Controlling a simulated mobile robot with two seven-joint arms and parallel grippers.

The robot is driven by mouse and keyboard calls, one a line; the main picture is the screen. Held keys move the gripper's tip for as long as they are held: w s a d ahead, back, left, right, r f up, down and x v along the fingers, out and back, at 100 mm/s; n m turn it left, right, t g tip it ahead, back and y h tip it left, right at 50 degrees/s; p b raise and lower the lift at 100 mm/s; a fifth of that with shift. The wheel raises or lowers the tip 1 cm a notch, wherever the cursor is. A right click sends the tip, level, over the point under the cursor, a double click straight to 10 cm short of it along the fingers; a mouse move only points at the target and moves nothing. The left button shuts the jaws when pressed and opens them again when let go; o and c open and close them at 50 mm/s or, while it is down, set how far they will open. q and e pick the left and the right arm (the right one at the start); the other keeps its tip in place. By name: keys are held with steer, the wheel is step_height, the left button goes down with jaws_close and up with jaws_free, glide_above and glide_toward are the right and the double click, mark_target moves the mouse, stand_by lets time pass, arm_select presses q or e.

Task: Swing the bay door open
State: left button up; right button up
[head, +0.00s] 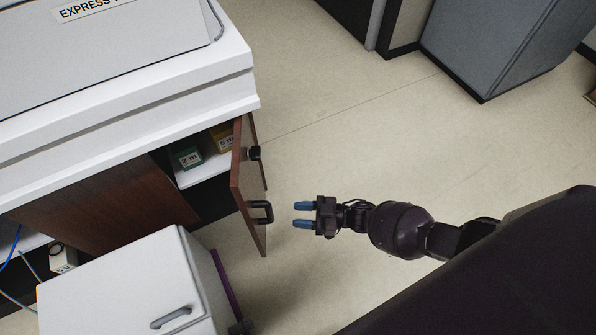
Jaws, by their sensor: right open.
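The bay door (240,187) is a brown wooden panel on the counter's front, seen nearly edge-on. It stands swung out from the counter, and the bay behind it shows. A black handle (261,212) sits on its right face, with a black latch (254,153) higher up. My right gripper (303,215) is just right of the handle, apart from it. Its two blue fingertips point left toward the handle, spread with nothing between them. My left gripper is not in view.
Inside the bay are a green box (188,157) and a yellow box (224,137) on a white shelf. A white cabinet (120,285) with a grey handle stands at lower left, close to the door. Grey cabinets (490,45) stand at the back right. The floor (350,130) right of the door is clear.

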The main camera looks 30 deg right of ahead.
mark_target(272, 213)
steer(key=x, duration=0.7)
steer(key=shift+w+a+r, duration=0.1)
steer(key=shift+w+a, duration=0.05)
steer(key=shift+a, duration=0.25)
jaws_close()
steer(key=d, duration=0.5)
steer(key=shift+d+r+b, duration=0.15)
steer(key=shift+b, duration=0.2)
steer(key=shift+d, duration=0.1)
